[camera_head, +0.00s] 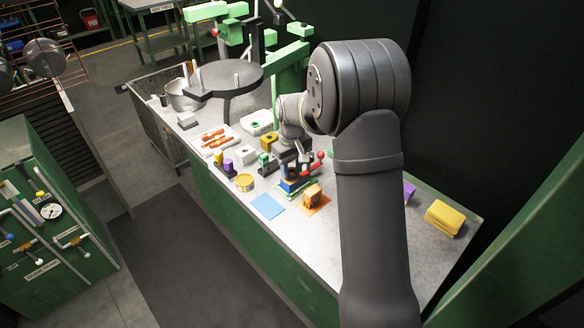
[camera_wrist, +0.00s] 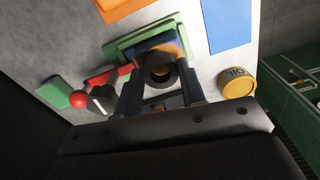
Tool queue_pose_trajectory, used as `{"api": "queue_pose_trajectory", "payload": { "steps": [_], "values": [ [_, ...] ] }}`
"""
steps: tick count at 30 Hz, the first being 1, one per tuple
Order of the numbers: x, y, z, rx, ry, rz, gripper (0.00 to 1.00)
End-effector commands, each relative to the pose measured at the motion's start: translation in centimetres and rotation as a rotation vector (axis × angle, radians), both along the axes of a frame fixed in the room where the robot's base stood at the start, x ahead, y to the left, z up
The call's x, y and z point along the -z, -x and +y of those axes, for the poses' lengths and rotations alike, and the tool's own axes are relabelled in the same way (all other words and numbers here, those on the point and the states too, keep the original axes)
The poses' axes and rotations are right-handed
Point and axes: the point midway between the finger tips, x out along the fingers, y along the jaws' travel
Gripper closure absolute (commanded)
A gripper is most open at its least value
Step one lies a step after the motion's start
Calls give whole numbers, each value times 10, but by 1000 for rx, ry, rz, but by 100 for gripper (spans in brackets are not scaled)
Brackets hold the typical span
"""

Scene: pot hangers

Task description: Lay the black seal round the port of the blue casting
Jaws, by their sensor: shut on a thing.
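My gripper (camera_wrist: 160,92) points down at the workpiece, with one finger on each side of a black ring, the seal (camera_wrist: 146,79). It is shut on the seal. In the wrist view the blue casting (camera_wrist: 152,43) shows just beyond the ring, on a green fixture (camera_wrist: 118,47). An orange-brown patch shows through and beside the ring. I cannot tell whether the seal touches the casting. In the head view the blue casting (camera_head: 288,187) sits below my gripper (camera_head: 301,166), and the seal cannot be made out there.
A red lever (camera_wrist: 108,75) with a ball end is close beside my gripper. A yellow oil tin (camera_head: 244,182), a blue mat (camera_head: 268,206) and an orange block (camera_head: 312,195) lie near the casting. A yellow block (camera_head: 443,217) is at right. Bare bench lies towards the front.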

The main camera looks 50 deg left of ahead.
Motion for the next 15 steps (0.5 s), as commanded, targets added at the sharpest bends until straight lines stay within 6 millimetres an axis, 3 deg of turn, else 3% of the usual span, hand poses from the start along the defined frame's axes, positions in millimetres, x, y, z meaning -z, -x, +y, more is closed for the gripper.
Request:
{"api": "queue_pose_trajectory", "payload": {
  "steps": [14, 15],
  "values": [
    [9, 0, 0, 0, 1, 1, 84],
    [10, 0, 0, 0, 1, 0, 60]
  ]
}}
